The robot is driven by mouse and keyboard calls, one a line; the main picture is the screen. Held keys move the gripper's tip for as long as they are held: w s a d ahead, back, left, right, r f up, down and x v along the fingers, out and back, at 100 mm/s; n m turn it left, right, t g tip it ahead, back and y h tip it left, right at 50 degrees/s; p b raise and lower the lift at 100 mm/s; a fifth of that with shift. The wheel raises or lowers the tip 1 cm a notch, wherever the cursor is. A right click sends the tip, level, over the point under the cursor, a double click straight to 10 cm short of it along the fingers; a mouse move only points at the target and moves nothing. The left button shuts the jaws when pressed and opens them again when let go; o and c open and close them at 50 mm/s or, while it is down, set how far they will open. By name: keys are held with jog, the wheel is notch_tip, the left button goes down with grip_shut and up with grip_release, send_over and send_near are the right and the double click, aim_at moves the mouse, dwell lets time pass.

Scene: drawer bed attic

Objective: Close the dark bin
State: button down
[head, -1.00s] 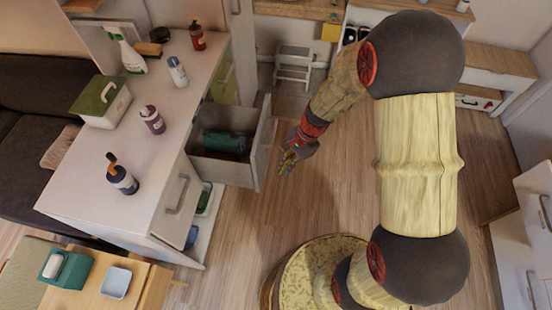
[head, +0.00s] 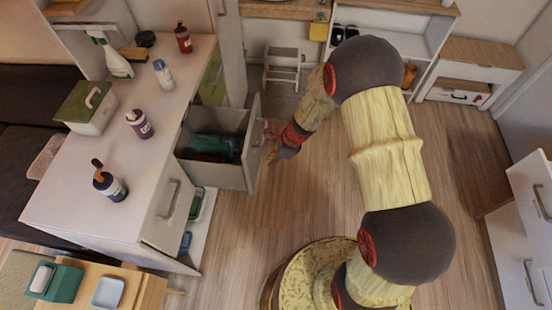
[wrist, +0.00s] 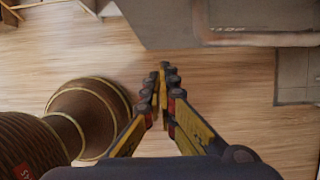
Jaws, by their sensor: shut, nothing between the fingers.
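The dark bin appears to be the open grey drawer (head: 211,171), pulled out from the white cabinet on its right side in the head view. A green item and darker items lie inside it. My gripper (head: 271,153) is just right of the drawer's front panel (head: 252,142), outside it, with its fingers pointing down. In the wrist view, my gripper (wrist: 164,72) is shut and empty over the wood floor. The grey drawer (wrist: 235,24) fills the upper right there, beyond the fingertips. A gap seems to show between them; I cannot tell of any contact.
The white countertop (head: 75,205) holds a green-lidded box (head: 90,107), a spray bottle (head: 112,57) and several other bottles. A small step stool (head: 281,68) stands behind. Open lower shelves (head: 196,225) sit below the counter. Floor (head: 245,235) right of the cabinet is clear.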

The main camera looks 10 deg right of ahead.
jog(key=a+f, duration=0.1)
jog(key=w+a+f+b, duration=0.1)
jog(key=a, duration=0.1)
jog(key=a+f, duration=0.1)
jog(key=a, duration=0.1)
jog(key=shift+w, duration=0.4)
jog(key=shift+r, duration=0.1)
jog(key=w+a+p, duration=0.4)
jog(key=a+p, duration=0.1)
jog(key=a, duration=0.8)
jog(key=w+a+p, duration=0.5)
jog(key=a+p, duration=0.1)
jog(key=a, duration=0.7)
jog(key=shift+w+p, duration=0.25)
jog(key=shift+p, duration=0.05)
